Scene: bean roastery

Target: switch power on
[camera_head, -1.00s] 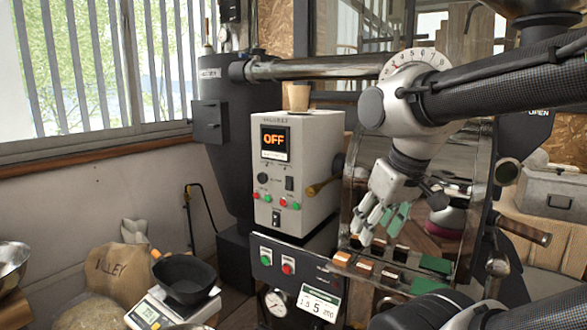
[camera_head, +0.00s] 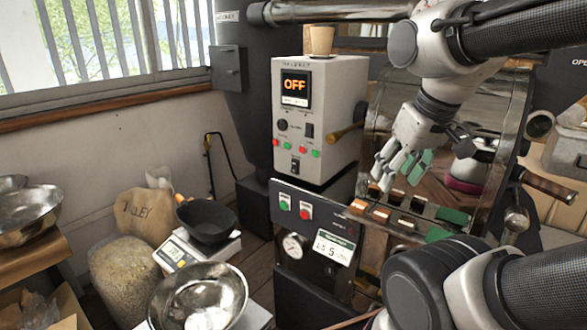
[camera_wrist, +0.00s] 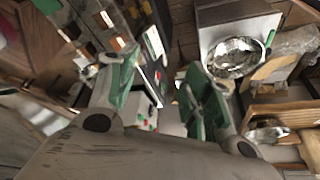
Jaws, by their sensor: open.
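The grey control box (camera_head: 335,105) stands left of my gripper in the head view. Its screen (camera_head: 295,88) reads OFF in orange. Below the screen are a black knob (camera_head: 282,125), a dark rocker switch (camera_head: 309,130), red and green buttons and a small switch (camera_head: 295,166) at the bottom. Which of these is the power switch I cannot tell. My gripper (camera_head: 393,172) is open and empty, pointing down, to the right of the box and apart from it. In the wrist view, its green-padded fingers (camera_wrist: 152,95) are spread with nothing between them.
A lower black panel (camera_head: 325,222) carries a green button (camera_head: 285,202) and a red button (camera_head: 305,212). A cup (camera_head: 319,40) stands on the box. A wooden-handled lever (camera_head: 345,132) juts from its right side. Scales, bowls and a sack (camera_head: 145,213) are at the left.

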